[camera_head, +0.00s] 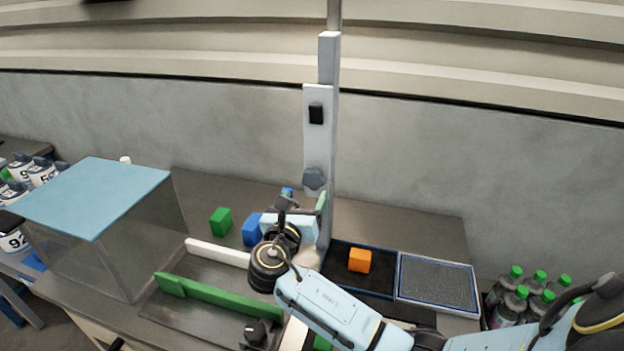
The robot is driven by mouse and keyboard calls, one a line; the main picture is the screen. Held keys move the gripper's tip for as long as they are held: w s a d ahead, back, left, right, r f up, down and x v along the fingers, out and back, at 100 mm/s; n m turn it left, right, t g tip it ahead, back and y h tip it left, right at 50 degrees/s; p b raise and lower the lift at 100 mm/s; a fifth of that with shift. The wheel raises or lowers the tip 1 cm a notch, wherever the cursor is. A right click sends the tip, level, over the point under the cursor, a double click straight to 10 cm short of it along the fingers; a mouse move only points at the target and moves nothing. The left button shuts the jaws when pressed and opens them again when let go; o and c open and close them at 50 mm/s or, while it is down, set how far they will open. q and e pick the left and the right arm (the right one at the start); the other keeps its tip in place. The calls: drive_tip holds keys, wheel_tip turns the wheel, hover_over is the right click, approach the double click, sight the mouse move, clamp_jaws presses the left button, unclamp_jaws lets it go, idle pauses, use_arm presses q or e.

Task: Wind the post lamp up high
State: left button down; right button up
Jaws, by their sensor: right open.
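The grey post (328,140) stands upright at the back of the bench and runs out of the top of the picture. A pale plate on its front carries a black switch-like part (316,114) and, lower down, a dark grey knob (315,178). No lamp head shows in view. My right gripper (303,205) is open, just below the knob and close to the post's lower part. It appears apart from the knob. My right wrist hides some of the post's foot. My left gripper is out of view.
A blue-topped clear box (95,195) stands at the left. A green block (220,221) and a blue block (253,229) lie left of my wrist. An orange block (359,260) sits in a dark tray (376,282). Green-capped bottles (512,300) stand at the right.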

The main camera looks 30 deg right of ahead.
sight(312, 181)
drive_tip(key=x, duration=0.8)
drive_tip(key=shift+w, duration=0.1)
drive_tip(key=shift+c, duration=0.3)
drive_tip(key=c, duration=0.9)
drive_tip(key=shift+f, duration=0.1)
drive_tip(key=o, duration=1)
drive_tip(key=shift+c, duration=0.2)
drive_tip(key=shift+a, duration=0.15)
drive_tip(key=v, duration=1.3)
drive_tip(key=shift+s+b, duration=0.25)
drive_tip(key=shift+b, duration=0.05)
